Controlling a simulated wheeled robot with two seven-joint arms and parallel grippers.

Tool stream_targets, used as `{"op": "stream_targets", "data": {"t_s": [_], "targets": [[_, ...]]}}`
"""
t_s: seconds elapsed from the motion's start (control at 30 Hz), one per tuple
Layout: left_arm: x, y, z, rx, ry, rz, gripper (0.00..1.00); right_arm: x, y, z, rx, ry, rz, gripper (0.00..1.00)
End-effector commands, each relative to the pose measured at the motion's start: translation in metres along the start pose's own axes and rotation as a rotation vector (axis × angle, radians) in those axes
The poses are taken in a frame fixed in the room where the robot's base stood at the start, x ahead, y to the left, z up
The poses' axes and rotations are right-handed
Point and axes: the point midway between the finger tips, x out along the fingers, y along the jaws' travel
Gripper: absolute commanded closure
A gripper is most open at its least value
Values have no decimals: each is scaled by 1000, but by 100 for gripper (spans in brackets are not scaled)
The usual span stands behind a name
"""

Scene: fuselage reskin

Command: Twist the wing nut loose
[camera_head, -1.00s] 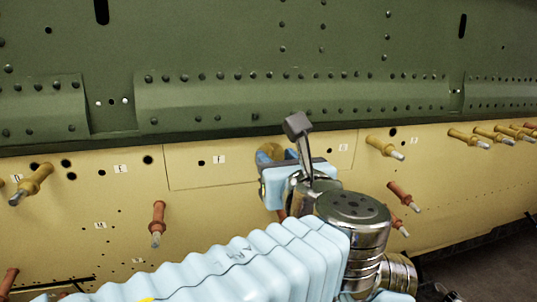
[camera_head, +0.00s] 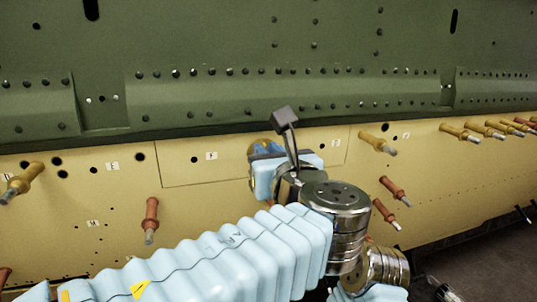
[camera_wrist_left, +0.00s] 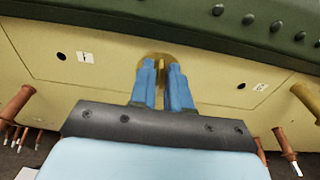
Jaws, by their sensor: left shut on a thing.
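The wing nut (camera_wrist_left: 162,62) is a brass-coloured piece on the cream fuselage panel (camera_head: 190,172), between the F label and another label. It is mostly hidden behind my fingers. The contact itself is hard to see. My right gripper is not in view.
A green riveted skin (camera_head: 220,50) overhangs the cream panel. Yellow pins (camera_head: 378,143) and red pins (camera_head: 151,220) stick out from the panel on both sides of my gripper. Dark floor (camera_head: 490,250) shows at lower right.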

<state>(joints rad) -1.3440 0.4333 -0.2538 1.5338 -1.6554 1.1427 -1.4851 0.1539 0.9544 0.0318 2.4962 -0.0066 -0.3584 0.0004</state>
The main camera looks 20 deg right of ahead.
Motion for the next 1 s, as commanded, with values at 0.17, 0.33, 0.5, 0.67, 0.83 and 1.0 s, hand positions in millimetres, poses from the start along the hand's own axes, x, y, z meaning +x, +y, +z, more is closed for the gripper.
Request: {"op": "stream_targets", "data": {"t_s": [0.17, 0.33, 0.5, 0.67, 0.83, 1.0], "targets": [[0, 1, -2, -52, 0, -5, 100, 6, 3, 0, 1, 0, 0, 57], [0, 2, -4, -154, 0, -16, 100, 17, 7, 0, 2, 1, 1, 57], [0, 4, -5, -300, 0, -31, 100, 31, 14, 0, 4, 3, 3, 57], [0, 7, -6, -452, 0, -46, 100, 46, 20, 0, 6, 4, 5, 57], [0, 9, -8, -614, 0, -61, 100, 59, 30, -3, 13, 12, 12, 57], [0, 10, -9, -774, 0, -79, 100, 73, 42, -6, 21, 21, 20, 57]]}}
